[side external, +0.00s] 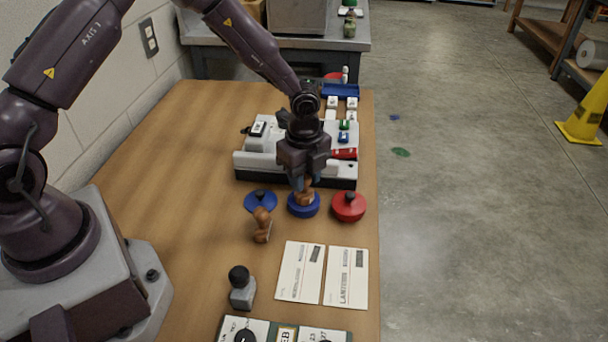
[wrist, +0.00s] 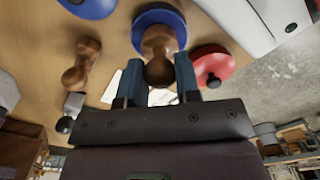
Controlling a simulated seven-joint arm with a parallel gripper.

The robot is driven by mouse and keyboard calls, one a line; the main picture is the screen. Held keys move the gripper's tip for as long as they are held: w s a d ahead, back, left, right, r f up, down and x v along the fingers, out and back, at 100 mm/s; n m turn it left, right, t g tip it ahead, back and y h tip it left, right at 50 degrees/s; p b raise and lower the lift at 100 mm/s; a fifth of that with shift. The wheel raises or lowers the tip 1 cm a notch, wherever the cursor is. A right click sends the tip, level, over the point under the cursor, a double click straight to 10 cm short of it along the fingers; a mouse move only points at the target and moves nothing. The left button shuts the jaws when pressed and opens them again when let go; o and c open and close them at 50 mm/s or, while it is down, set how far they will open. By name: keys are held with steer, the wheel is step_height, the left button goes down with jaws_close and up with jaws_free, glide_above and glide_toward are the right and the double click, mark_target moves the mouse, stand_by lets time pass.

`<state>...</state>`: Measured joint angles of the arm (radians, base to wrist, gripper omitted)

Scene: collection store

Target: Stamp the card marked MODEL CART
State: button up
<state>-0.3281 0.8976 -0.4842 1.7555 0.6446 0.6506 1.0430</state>
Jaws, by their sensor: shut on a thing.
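My gripper (side external: 302,190) points down and is shut on a wooden-handled stamp (wrist: 158,45). The stamp is over the round blue ink pad (side external: 303,210), which also shows in the wrist view (wrist: 174,17); whether it touches or hovers just above is hard to tell. Two white cards lie side by side nearer the side camera: the left card (side external: 299,272) and the right card (side external: 346,277). The right card's word seems to begin with LANT; the left card's print is too small to read surely. In the wrist view my fingers hide most of the cards.
A second wooden stamp (side external: 262,226), a blue lid (side external: 256,202), a red lidded pad (side external: 349,209) and a grey black-knobbed stamper (side external: 242,289) stand close by. A white-topped device (side external: 258,162) is just behind. The wooden table (side external: 180,160) is clear at left; its right edge runs near the cards.

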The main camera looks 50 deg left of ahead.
steer(key=shift+s, duration=0.1)
steer(key=shift+r, duration=3.5)
steer(key=s+d+m, duration=0.2)
steer(key=s+d, duration=0.1)
steer(key=d, duration=0.6)
steer(key=n, duration=0.2)
glide_above(308, 284)
step_height(308, 284, down, 2)
steer(key=shift+f, duration=2.9)
steer(key=shift+f, duration=0.5)
